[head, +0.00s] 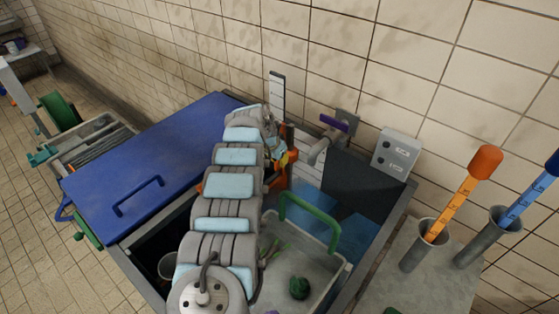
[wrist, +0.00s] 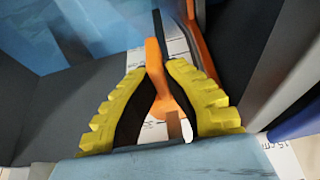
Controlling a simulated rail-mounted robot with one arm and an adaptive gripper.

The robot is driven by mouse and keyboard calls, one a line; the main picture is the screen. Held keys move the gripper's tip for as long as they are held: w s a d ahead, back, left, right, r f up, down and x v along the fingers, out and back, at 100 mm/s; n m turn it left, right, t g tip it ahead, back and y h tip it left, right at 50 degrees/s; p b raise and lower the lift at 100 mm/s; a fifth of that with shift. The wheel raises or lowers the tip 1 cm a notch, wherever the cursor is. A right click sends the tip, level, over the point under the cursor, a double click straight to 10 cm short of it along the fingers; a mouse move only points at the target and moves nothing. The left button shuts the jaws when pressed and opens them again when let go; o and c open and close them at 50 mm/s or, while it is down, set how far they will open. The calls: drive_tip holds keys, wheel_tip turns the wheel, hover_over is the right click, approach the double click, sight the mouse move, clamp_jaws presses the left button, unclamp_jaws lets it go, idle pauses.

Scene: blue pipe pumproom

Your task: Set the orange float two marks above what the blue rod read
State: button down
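My gripper (wrist: 157,68) has yellow, ribbed fingers with dark inner pads. In the wrist view its fingertips close on both sides of an orange piece, which I take as the orange float (wrist: 155,58). In the head view my arm reaches to the back wall of the tank and hides most of the gripper and float. A pale upright scale (head: 277,92) rises behind; its marks are too small to read. The blue rod (head: 532,193) stands tilted in a grey tube (head: 487,240) at the right, with marks I cannot read.
An orange-capped rod (head: 462,197) stands in another grey tube (head: 423,248). A blue lid (head: 150,165) covers the tank's left part. A grey tray (head: 335,271) with a green handle (head: 310,222) lies right of my arm. A grey switch box (head: 396,154) is by the wall.

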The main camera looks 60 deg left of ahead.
wheel_tip(320, 180, down, 10)
drive_tip(key=b, duration=1)
drive_tip(key=c, duration=1.1)
unclamp_jaws()
drive_tip(key=shift+r, duration=0.2)
drive_tip(key=v, duration=0.7)
